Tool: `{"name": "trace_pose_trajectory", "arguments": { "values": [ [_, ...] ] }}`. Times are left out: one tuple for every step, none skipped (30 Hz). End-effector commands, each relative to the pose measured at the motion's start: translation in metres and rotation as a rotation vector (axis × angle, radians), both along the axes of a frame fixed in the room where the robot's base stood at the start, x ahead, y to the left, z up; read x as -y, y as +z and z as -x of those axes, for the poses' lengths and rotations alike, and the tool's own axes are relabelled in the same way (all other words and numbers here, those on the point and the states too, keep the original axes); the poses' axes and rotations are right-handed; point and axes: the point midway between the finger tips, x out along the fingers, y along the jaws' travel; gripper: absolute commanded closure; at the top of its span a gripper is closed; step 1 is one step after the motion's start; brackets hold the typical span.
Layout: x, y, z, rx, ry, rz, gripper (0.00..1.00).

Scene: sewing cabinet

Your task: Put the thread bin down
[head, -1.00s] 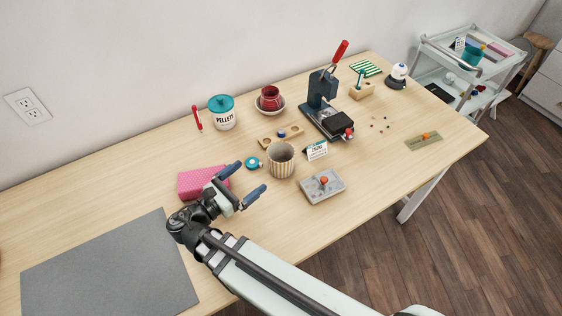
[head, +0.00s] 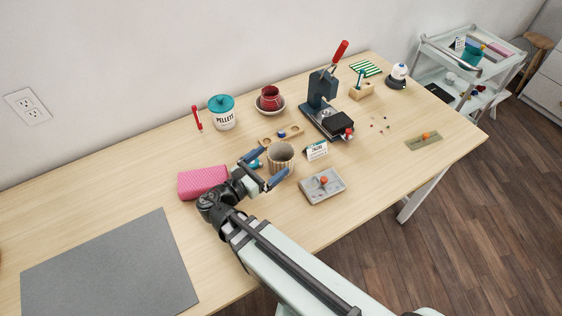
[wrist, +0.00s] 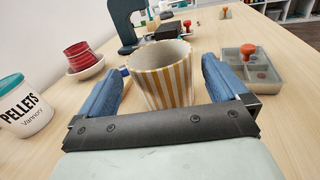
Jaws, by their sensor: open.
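The thread bin, taken to be the tan-and-white striped cup (head: 281,160), stands upright on the table near the middle. In the wrist view the striped bin (wrist: 163,82) is between my blue fingers, with a visible gap on each side. Its mouth is open; I cannot make out any thread inside. My gripper (head: 276,158) is open at the bin's near left side, one finger on each side of it. The wrist view also shows my gripper (wrist: 160,72) open and not closed on the bin. The bin's lower part is hidden behind my palm there.
The pink box (head: 203,182) lies close left of my gripper. The grey tray with an orange knob (head: 322,187) and a small sign (head: 316,150) are right of the bin. A pellets jar (head: 222,113) and the press (head: 322,100) stand behind. The grey mat (head: 110,270) is bare.

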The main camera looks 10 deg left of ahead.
Motion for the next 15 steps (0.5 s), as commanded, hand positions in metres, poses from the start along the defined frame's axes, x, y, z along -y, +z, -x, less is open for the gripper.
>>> {"name": "trace_pose_trajectory", "arguments": {
  "values": [
    [0.001, 0.0, -0.002, 0.0, -0.001, 0.0, 0.0],
    [0.002, 0.0, -0.003, 0.0, -0.001, 0.0, 0.0],
    [0.004, 0.0, -0.006, 0.001, -0.002, 0.0, 0.0],
    [0.005, 0.0, -0.008, 0.001, -0.002, 0.0, 0.0],
    [0.007, 0.001, -0.011, 0.0, -0.002, 0.0, 0.0],
    [0.009, 0.001, -0.015, 0.0, -0.002, 0.0, 0.0],
    [0.011, 0.001, -0.018, 0.0, -0.003, 0.0, 0.0],
    [0.013, 0.001, -0.021, 0.0, -0.004, 0.0, 0.0],
    [0.015, 0.001, -0.025, 0.0, -0.003, 0.0, 0.0],
    [0.017, 0.001, -0.028, 0.0, -0.002, 0.0, 0.0],
    [0.018, 0.001, -0.031, -0.001, -0.002, -0.001, 0.0],
    [0.02, 0.001, -0.034, 0.0, -0.003, 0.0, 0.0],
    [0.022, 0.001, -0.037, 0.0, -0.003, 0.0, 0.0],
    [0.023, 0.001, -0.038, 0.0, -0.002, 0.0, 0.0],
    [0.024, 0.001, -0.041, 0.0, -0.001, 0.0, 0.0]
  ]
}}
